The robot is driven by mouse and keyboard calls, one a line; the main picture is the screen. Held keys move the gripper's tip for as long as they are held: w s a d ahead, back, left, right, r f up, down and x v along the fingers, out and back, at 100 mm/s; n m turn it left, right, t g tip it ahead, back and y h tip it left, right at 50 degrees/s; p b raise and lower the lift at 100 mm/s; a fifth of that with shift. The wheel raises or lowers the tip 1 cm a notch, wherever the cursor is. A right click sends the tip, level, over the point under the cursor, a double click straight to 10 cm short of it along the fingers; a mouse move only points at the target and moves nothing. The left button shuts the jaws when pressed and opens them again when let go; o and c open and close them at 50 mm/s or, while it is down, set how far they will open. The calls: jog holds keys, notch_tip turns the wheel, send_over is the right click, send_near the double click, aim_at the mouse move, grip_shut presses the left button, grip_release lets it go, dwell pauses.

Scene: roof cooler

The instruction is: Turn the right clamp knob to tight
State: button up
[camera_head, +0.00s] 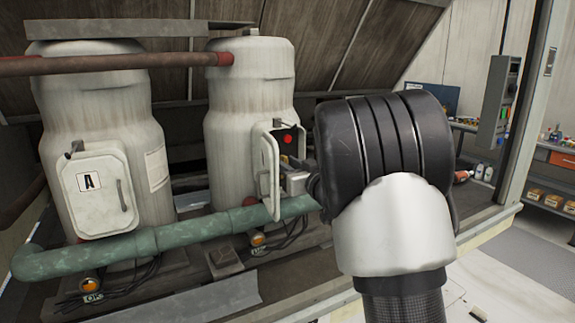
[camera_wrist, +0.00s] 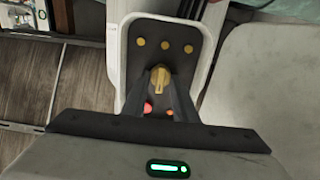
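In the wrist view a brass-coloured knob (camera_wrist: 159,78) with a raised grip sits on a dark panel with a pale rim (camera_wrist: 113,70). The two dark fingers of my gripper (camera_wrist: 160,74) stand close together, one on each side of the knob. I cannot tell if they press on it. In the head view my wrist and black arm joint cover most of this area. An open white box (camera_head: 268,165) on the right tank (camera_head: 250,110) shows at its left, with a red button (camera_head: 288,139) inside. The knob is hidden in the head view.
A left tank (camera_head: 95,110) carries a shut door marked A (camera_head: 100,190). A green pipe (camera_head: 150,243) runs low in front of both tanks. A rusty pipe (camera_head: 120,63) crosses above. Shelves stand far right. Three brass studs (camera_wrist: 165,45) sit above the knob.

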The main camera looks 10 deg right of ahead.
jog(key=shift+m, duration=0.3)
jog(key=m+p, duration=0.1)
jog(key=m, duration=0.1)
jog(key=shift+d+r+m, duration=0.1)
jog(key=shift+d+m, duration=0.05)
jog(key=shift+m, duration=0.25)
jog(key=m+p, duration=0.3)
jog(key=m, duration=0.2)
jog(key=shift+f+m+p, duration=0.15)
jog(key=shift+m+p, duration=1)
jog(key=shift+m, duration=1.05)
jog(key=shift+f+m+p, duration=0.1)
jog(key=shift+m+p, duration=1.05)
jog(key=shift+m, duration=1.05)
jog(key=o, duration=1)
